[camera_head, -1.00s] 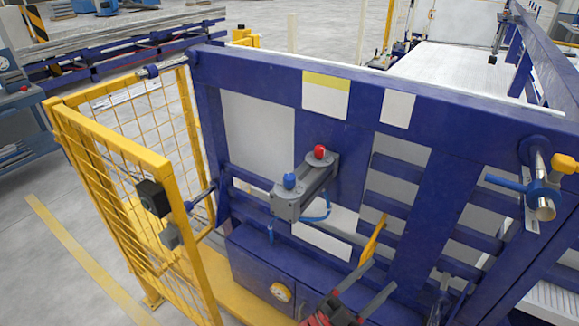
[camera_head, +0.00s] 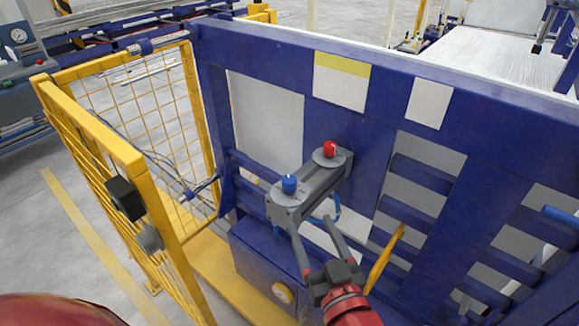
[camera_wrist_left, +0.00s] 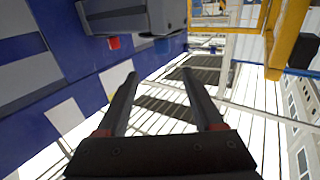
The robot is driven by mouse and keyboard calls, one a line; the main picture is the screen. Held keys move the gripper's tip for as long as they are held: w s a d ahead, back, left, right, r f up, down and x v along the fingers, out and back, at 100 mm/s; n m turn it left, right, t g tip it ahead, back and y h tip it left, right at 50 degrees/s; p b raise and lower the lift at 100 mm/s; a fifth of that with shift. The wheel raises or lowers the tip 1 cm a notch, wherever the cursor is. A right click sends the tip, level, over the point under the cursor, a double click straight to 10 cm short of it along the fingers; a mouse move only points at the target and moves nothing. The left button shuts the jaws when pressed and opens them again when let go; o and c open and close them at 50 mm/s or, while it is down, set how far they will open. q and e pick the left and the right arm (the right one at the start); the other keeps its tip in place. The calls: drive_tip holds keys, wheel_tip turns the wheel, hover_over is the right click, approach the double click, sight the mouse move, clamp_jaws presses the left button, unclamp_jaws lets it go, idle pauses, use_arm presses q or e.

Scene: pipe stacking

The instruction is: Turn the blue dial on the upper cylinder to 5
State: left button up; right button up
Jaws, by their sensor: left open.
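The blue dial (camera_head: 289,184) stands on a pale round plate at the near left end of the grey cylinder unit (camera_head: 318,190), which sticks out from the blue frame. No numbers on the dial are readable. A red knob (camera_head: 330,149) stands at the unit's other end. My left gripper (camera_head: 311,224) is open and empty, its fingers pointing up in the head view, just below the unit. In the left wrist view the unit (camera_wrist_left: 130,14) appears upside down at the top, beyond the open fingers (camera_wrist_left: 160,74), with the red knob (camera_wrist_left: 113,42) and a blue part below it. My right gripper is not in view.
A yellow mesh gate (camera_head: 150,190) stands open on the left. The blue frame (camera_head: 380,90) rises behind the unit, with a blue hose and a yellow bar (camera_head: 384,258) to the right. A blue box with a yellow round part (camera_head: 283,293) is below.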

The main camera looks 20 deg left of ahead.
sight(287, 176)
use_arm(q)
drive_tip(key=p+x, duration=0.5)
drive_tip(key=x, duration=1.1)
drive_tip(key=shift+a+f, duration=0.15)
drive_tip(key=shift+a, duration=0.2)
drive_tip(key=shift+w+a+f+p, duration=0.1)
drive_tip(key=shift+w+a+p, duration=0.1)
drive_tip(key=shift+w+p, duration=0.15)
clamp_jaws()
